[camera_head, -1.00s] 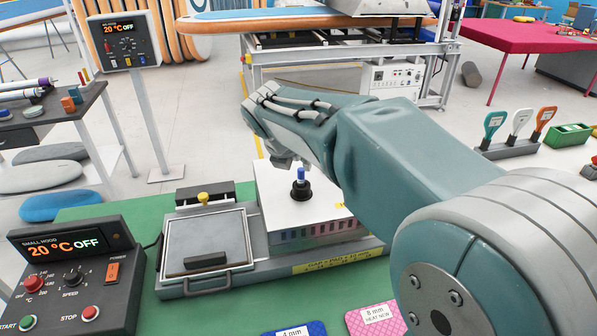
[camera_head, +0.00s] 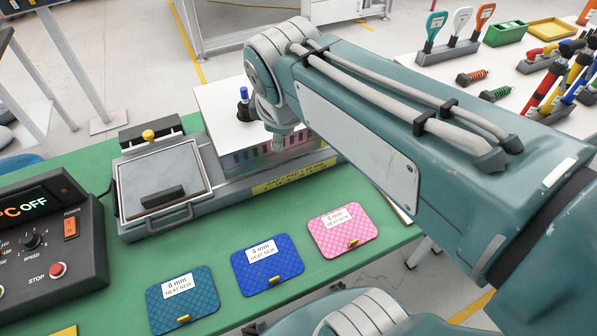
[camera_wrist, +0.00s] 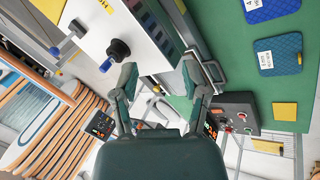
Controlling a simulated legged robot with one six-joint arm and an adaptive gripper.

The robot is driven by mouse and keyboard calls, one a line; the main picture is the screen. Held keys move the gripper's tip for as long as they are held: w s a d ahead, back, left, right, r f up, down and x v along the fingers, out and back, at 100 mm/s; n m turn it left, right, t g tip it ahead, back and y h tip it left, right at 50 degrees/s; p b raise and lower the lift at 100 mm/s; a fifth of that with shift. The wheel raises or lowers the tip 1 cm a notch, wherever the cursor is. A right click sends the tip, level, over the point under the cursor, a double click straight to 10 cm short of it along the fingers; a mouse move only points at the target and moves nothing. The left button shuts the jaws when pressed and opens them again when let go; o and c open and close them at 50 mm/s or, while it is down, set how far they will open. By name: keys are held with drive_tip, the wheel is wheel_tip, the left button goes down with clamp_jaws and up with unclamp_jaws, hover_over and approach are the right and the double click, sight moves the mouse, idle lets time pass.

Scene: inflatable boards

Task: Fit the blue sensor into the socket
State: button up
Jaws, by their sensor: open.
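The blue sensor (camera_head: 244,94) stands upright in a black round base (camera_head: 244,110) on top of a white box (camera_head: 222,105). In the wrist view, the blue sensor (camera_wrist: 106,65) and its black base (camera_wrist: 118,48) show on the white box top, left of the fingers. My gripper (camera_wrist: 158,76) is open and empty, its two fingers apart. It is not touching the sensor. In the head view my arm hides part of the box, and the fingers cannot be made out. I cannot tell which part is the socket.
A hinged plate press (camera_head: 160,180) with a yellow knob lies left of the box on the green bench (camera_head: 215,265). Teal, blue (camera_head: 267,264) and pink pads (camera_head: 343,229) lie in front. A control box (camera_head: 40,240) stands left. Tools fill the table (camera_head: 470,65) at right.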

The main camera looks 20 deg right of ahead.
drive_tip(key=s+f+m+y, duration=0.1)
drive_tip(key=s+f+m, duration=0.3)
drive_tip(key=s+m, duration=0.4)
drive_tip(key=m, duration=0.3)
drive_tip(key=shift+f, duration=0.25)
drive_tip(key=shift+s+a, duration=0.1)
drive_tip(key=shift+a, duration=0.05)
